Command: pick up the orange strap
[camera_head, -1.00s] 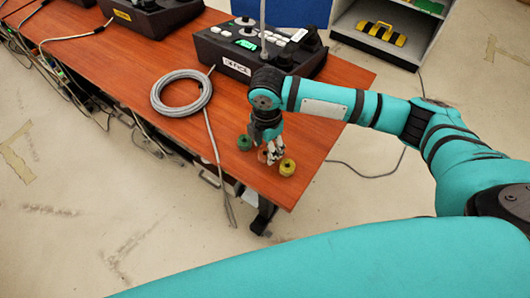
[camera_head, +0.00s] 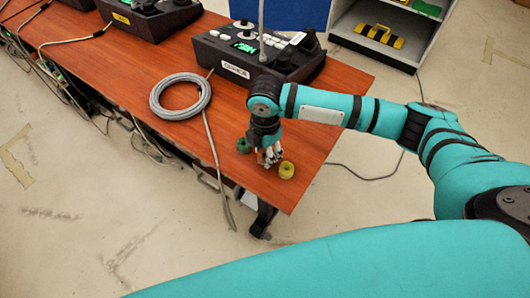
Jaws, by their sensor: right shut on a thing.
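The orange strap (camera_head: 261,158) is a small roll near the front right corner of the brown table, between a green roll (camera_head: 243,145) and a yellow roll (camera_head: 287,171). My right gripper (camera_head: 269,159) points down over it and is shut on it. The fingers hide most of the strap, and I cannot tell whether it is clear of the table top. The left gripper is not in view.
A coiled grey cable (camera_head: 180,97) lies on the table (camera_head: 130,75), its end hanging over the front edge. A black paging console (camera_head: 262,55) stands behind my right gripper. A shelf unit (camera_head: 372,62) is at the back right.

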